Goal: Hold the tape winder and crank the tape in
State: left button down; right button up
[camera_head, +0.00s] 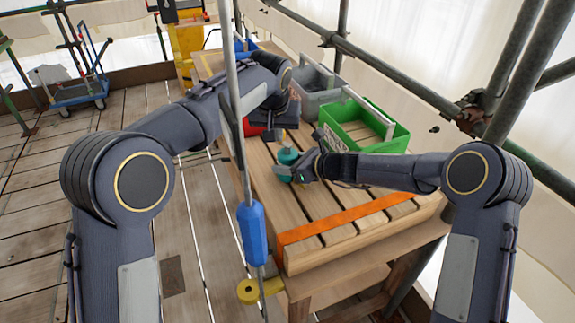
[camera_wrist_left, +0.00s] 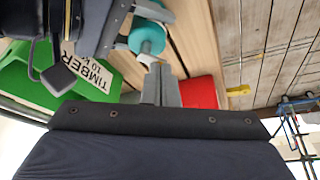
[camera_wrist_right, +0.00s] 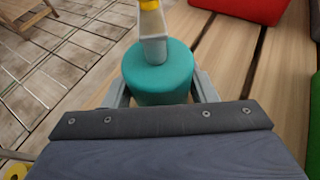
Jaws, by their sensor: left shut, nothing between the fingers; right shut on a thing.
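The tape winder (camera_head: 287,157) is a teal drum with a grey crank arm (camera_wrist_right: 154,48) on top and a yellow knob (camera_wrist_right: 150,4) at the crank's end. It stands on the slatted bench top. My right gripper (camera_head: 298,170) is shut on the teal drum, one finger on each side in the right wrist view (camera_wrist_right: 161,92). My left gripper (camera_head: 279,134) is shut and empty just above and beside the crank. In the left wrist view its closed fingers (camera_wrist_left: 160,72) point at the winder (camera_wrist_left: 148,37); whether they touch the crank is unclear.
A green timber crate (camera_head: 372,125), a grey crate (camera_head: 315,92) and a red box (camera_wrist_right: 252,8) stand beyond the winder. A pole with a blue sleeve (camera_head: 253,232) rises in front. Bare slats lie nearer me.

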pick_arm(q)
jog(key=shift+f, duration=0.1)
dwell(0.3)
jog(key=shift+f, duration=1.4)
jog(key=shift+w, duration=0.1)
jog(key=shift+w+d, duration=0.1)
jog(key=shift+w, duration=0.65)
jog(key=shift+w+a, duration=0.2)
jog(key=shift+w, duration=0.15)
jog(key=shift+s+a+r, duration=0.1)
jog(key=shift+s, duration=0.25)
notch_tip(320, 180, up, 7)
send_over(279, 157)
jog(key=shift+a, duration=0.25)
dwell(0.3)
dwell(0.4)
